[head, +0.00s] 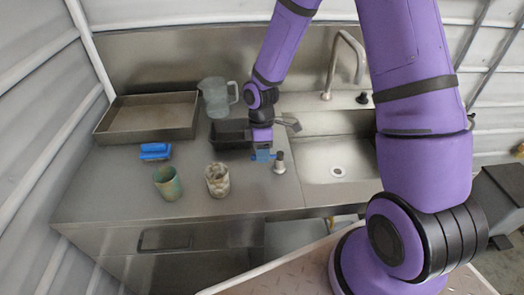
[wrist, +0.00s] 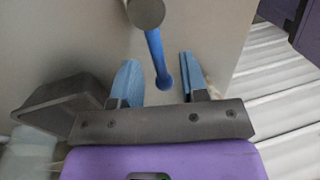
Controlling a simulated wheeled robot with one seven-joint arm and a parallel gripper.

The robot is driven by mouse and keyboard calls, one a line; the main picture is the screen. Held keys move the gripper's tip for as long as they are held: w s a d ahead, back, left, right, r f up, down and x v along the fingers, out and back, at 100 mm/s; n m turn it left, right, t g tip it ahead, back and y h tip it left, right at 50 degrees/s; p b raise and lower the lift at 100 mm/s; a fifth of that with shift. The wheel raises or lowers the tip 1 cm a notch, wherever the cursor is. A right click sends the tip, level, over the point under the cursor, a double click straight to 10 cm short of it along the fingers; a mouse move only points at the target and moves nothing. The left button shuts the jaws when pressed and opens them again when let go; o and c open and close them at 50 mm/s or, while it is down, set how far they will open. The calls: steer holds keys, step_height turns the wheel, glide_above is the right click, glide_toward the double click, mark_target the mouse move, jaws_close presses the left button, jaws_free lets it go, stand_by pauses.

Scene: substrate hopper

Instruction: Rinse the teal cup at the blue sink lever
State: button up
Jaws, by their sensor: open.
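The teal cup (head: 168,184) stands upright on the counter, left of a speckled pale cup (head: 217,180), and is apart from my gripper. My gripper (head: 262,155) is low over the counter beside a short grey metal post (head: 279,163) at the sink's left edge. In the wrist view, my gripper (wrist: 160,82) is open, with a blue lever (wrist: 156,55) running from the round grey post top (wrist: 146,12) to a rounded end between the blue fingers. I cannot tell whether a finger touches the lever. The teal cup is out of the wrist view.
The sink basin (head: 320,165) with a tall faucet (head: 345,60) lies right of the post. A black tub (head: 228,133) is just left of my gripper. Behind stand a clear pitcher (head: 216,97) and a metal tray (head: 150,117). A blue block (head: 155,151) lies behind the teal cup.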

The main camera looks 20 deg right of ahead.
jaws_close()
steer(key=shift+s+a+n+h, duration=0.15)
steer(key=shift+s+n, duration=0.25)
steer(key=shift+n, duration=0.45)
steer(key=shift+s+a+n+h, duration=0.15)
steer(key=shift+s+n, duration=0.2)
steer(key=shift+n, duration=0.5)
steer(key=shift+d, duration=0.1)
jaws_free()
steer(key=shift+r, duration=0.1)
step_height(320, 180, up, 10)
steer(key=w, duration=0.2)
steer(key=shift+r, duration=0.2)
steer(key=shift+r, duration=0.1)
